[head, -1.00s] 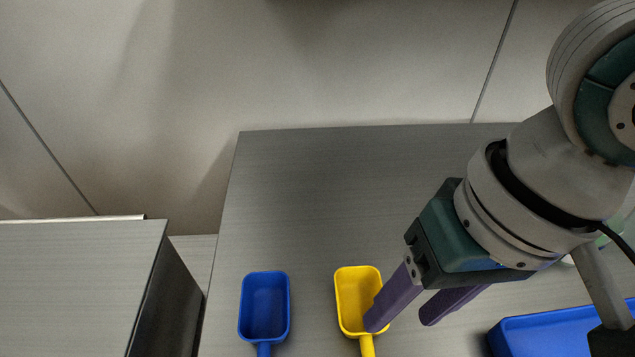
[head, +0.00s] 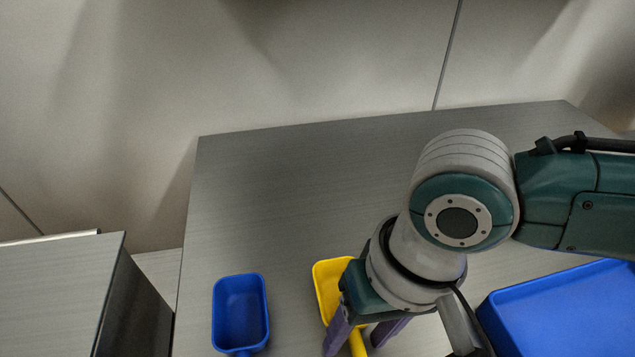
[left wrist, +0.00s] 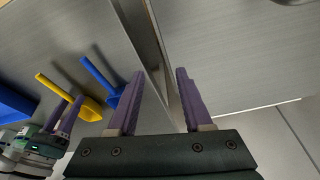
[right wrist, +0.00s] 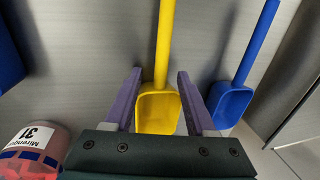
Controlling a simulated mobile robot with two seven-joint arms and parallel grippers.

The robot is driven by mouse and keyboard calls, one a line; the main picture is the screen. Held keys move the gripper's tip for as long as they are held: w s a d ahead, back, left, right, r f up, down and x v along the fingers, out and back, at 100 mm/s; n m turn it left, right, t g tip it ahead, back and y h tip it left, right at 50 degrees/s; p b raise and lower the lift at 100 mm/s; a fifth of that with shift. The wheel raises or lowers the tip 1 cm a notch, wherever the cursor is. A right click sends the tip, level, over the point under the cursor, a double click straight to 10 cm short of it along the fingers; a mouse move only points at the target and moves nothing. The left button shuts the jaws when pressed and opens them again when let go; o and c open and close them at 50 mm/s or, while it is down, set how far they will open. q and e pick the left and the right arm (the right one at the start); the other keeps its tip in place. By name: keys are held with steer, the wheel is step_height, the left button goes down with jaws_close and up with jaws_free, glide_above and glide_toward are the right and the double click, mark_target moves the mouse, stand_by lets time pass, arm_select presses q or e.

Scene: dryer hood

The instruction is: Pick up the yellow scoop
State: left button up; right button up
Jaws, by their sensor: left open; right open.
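The yellow scoop (head: 330,285) lies on the grey table, its handle toward the near edge. In the right wrist view its bowl (right wrist: 158,110) and the start of its handle lie between the fingers of my right gripper (right wrist: 158,85). In the head view my right gripper (head: 352,345) is over the scoop, its fingers apart on both sides of the handle. It is open and not closed on it. My left gripper (left wrist: 158,78) is open and empty, away from the scoop, which also shows in the left wrist view (left wrist: 89,108).
A blue scoop (head: 240,312) lies left of the yellow one; it also shows in the right wrist view (right wrist: 231,103). A blue tray (head: 565,310) sits at the right. A labelled round container (right wrist: 35,150) is close to my right gripper. The table's back is clear.

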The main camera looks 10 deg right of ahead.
jaws_close()
stand_by(0.4)
